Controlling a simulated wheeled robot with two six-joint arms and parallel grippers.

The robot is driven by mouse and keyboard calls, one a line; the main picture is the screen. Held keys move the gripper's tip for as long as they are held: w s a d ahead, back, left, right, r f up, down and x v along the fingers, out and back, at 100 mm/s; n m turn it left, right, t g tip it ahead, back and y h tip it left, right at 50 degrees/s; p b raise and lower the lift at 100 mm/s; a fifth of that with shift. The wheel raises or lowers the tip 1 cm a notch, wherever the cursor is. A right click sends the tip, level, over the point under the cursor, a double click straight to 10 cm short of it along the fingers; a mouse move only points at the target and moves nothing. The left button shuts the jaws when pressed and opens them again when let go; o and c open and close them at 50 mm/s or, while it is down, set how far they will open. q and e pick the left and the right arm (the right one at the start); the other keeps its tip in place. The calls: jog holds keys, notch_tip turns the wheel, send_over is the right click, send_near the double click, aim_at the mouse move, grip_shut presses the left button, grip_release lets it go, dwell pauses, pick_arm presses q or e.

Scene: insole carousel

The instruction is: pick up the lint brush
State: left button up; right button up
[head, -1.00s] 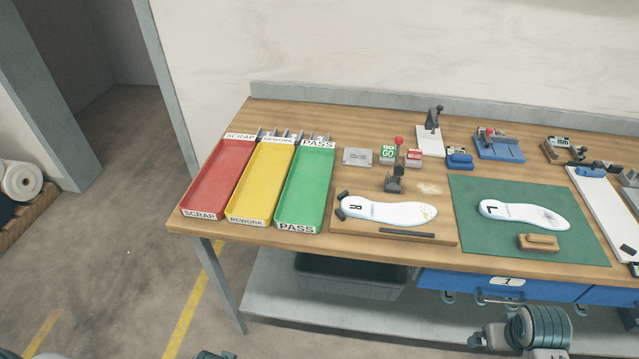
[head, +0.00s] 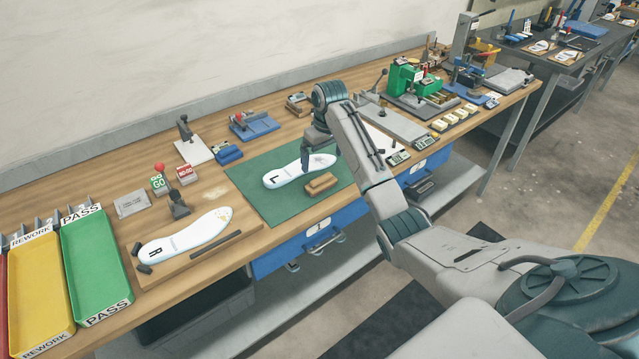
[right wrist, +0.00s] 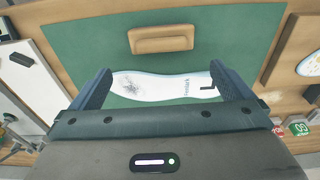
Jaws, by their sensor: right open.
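The lint brush, a tan wooden block (head: 321,182), lies on the green mat (head: 262,205) at its front edge, beside a white insole marked L (head: 290,172). My right gripper (head: 318,148) is above the mat near the insole, pointing down, open and empty. In the right wrist view the brush (right wrist: 161,39) lies at the top, beyond the insole (right wrist: 160,86). The open fingers (right wrist: 160,88) show on either side of the insole, not around the brush. Dark specks show on the insole's toe end. My left gripper is out of view.
The R insole (head: 190,235) lies on a wooden board to the left, past a lever clamp (head: 178,205). Yellow and green trays (head: 95,265) stand at the far left. A blue fixture (head: 250,125) and a white plate (head: 195,151) stand behind the mat.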

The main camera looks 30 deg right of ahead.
aim_at(321, 177)
notch_tip(321, 177, down, 3)
jog(key=shift+w+f, duration=0.1)
jog(key=shift+w, duration=0.05)
jog(key=f+p, duration=0.1)
jog(key=f, duration=0.1)
jog(key=f+p, duration=0.1)
jog(key=f, duration=0.1)
jog(key=shift+a+p, duration=0.25)
jog(key=shift+p, duration=0.1)
jog(key=shift+f, duration=0.7)
jog(key=c, duration=0.7)
jog(key=shift+r, duration=0.1)
jog(key=shift+w+r+b, duration=0.1)
jog(key=shift+r+b, duration=0.25)
jog(key=shift+r, duration=0.1)
notch_tip(321, 177, up, 2)
jog(key=shift+d+r+b, duration=0.15)
jog(key=shift+r+b, duration=0.05)
jog(key=shift+b, duration=0.5)
jog(key=s+b, duration=0.1)
jog(key=s, duration=0.4)
jog(key=s+r+b, duration=0.1)
jog(key=s, duration=0.4)
jog(key=s+b, duration=0.1)
jog(key=s, duration=0.5)
jog(key=shift+d+r, duration=0.35)
